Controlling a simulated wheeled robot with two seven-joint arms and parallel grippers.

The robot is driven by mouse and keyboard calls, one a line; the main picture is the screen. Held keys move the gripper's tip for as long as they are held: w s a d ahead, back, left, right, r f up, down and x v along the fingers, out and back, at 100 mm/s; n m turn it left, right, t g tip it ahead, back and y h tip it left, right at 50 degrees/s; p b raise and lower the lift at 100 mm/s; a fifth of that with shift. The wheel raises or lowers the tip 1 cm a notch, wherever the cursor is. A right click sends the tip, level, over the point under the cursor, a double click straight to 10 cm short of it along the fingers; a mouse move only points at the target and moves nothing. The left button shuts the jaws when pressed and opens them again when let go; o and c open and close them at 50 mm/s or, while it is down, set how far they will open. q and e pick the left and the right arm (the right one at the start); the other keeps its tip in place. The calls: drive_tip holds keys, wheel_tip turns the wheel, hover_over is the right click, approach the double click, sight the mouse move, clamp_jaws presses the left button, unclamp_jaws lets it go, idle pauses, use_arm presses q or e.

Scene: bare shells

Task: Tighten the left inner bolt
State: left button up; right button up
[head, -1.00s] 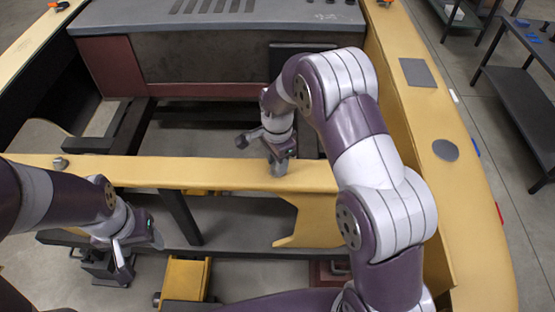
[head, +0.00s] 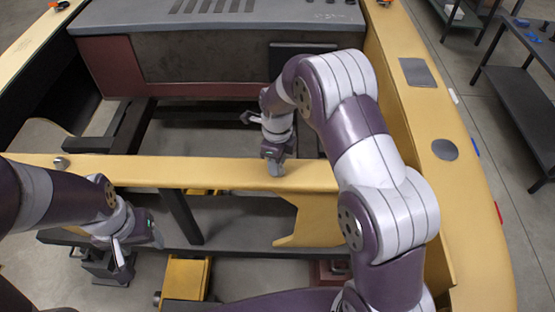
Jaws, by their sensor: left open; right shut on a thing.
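A yellow beam (head: 190,172) runs across the middle of the head view. A small grey bolt head (head: 61,162) sits on its top at the left end, clear of both grippers. My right gripper (head: 275,168) points down onto the beam's top, right of the middle. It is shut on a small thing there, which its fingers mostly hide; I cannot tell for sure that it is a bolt. My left gripper (head: 136,247) hangs at the lower left, in front of the beam, open and with nothing seen between its fingers.
A grey-topped box with a dark red side (head: 115,66) stands behind the beam. Yellow rails border the frame; the right one (head: 425,110) carries grey plates. Dark bars and a yellow block (head: 185,278) lie below the beam. Dark shelves stand at the far right.

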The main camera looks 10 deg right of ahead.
drive_tip(key=m, duration=0.5)
drive_tip(key=shift+w+r, duration=0.25)
drive_tip(key=shift+m, duration=0.3)
drive_tip(key=o, duration=1.1)
drive_tip(key=shift+s+f, duration=0.1)
drive_tip(key=shift+c, duration=0.2)
wheel_tip(320, 180, up, 6)
drive_tip(key=shift+r+b, duration=0.15)
drive_tip(key=shift+b, duration=0.9)
wheel_tip(320, 180, up, 6)
drive_tip(key=p, duration=0.4)
drive_tip(key=shift+r, duration=0.15)
